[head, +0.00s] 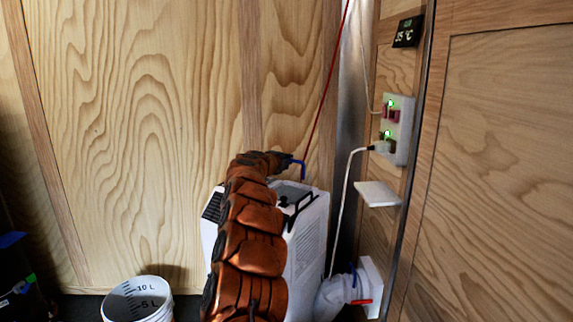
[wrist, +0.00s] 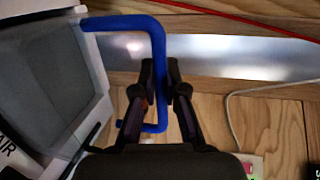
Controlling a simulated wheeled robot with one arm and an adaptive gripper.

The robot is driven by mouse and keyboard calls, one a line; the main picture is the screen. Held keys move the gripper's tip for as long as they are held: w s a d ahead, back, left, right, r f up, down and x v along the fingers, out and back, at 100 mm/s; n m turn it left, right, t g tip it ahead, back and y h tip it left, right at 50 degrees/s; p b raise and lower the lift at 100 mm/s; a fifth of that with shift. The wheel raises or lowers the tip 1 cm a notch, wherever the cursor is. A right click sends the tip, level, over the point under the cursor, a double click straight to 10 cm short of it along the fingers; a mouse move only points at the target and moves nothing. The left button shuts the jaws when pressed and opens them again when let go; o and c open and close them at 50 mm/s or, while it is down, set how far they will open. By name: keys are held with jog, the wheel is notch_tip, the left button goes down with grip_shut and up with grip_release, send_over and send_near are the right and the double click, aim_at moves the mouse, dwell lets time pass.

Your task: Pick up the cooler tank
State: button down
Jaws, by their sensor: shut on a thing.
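A white cooler (head: 308,238) stands against the back wall, partly hidden behind my brown segmented arm in the head view. A bent blue handle (head: 300,164) shows above its top. In the wrist view the blue handle (wrist: 120,22) runs from the cooler's grey top part (wrist: 50,65) at the left and bends down between my fingers. My gripper (wrist: 160,68) is shut on the blue handle's upright stretch. My gripper's fingertips are hard to make out in the head view. I cannot tell where the tank ends and the cooler's body begins.
A white bucket with litre marks (head: 138,300) stands on the floor at left. On the right wall are a socket panel (head: 397,130) with a plugged white cable (head: 344,200), a small shelf (head: 377,194) and a white duct (head: 335,297). A red line (head: 325,90) hangs behind the cooler.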

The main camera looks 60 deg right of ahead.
jog(key=shift+r+p, duration=2.4)
jog(key=shift+r, duration=2.3)
